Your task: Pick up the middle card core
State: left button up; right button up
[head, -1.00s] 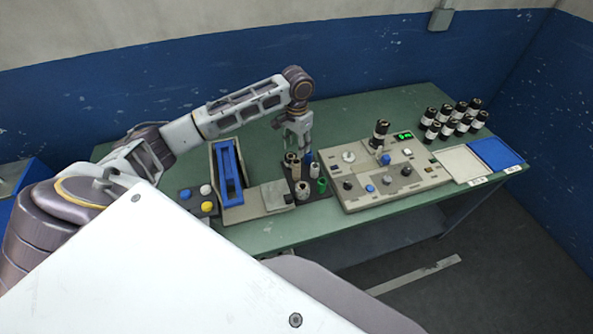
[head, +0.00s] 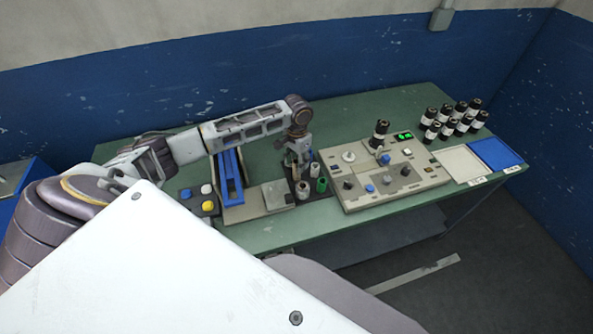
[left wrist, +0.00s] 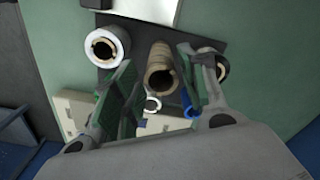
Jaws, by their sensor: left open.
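The brown card core (left wrist: 161,68) stands upright in the middle of a row in the left wrist view, between a white-wrapped roll (left wrist: 106,46) and another roll (left wrist: 222,68) partly behind a finger. My left gripper (left wrist: 159,88) is open, with one finger on each side of the brown core; I cannot tell whether either touches it. In the head view my left gripper (head: 298,156) is low over the dark holder (head: 322,198), and the arm hides most of the cores there. My right gripper is not in view.
A beige control panel (head: 405,190) is to the right, and a blue-railed unit (head: 230,180) to the left. Several black-and-white rolls (head: 462,122) stand at the far right.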

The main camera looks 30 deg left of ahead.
aim_at(296, 170)
pick_arm(q)
jog(key=shift+a+f+p, duration=0.1)
jog(key=shift+f+p, duration=0.4)
jog(key=shift+f, duration=2.1)
jog(key=c, duration=0.7)
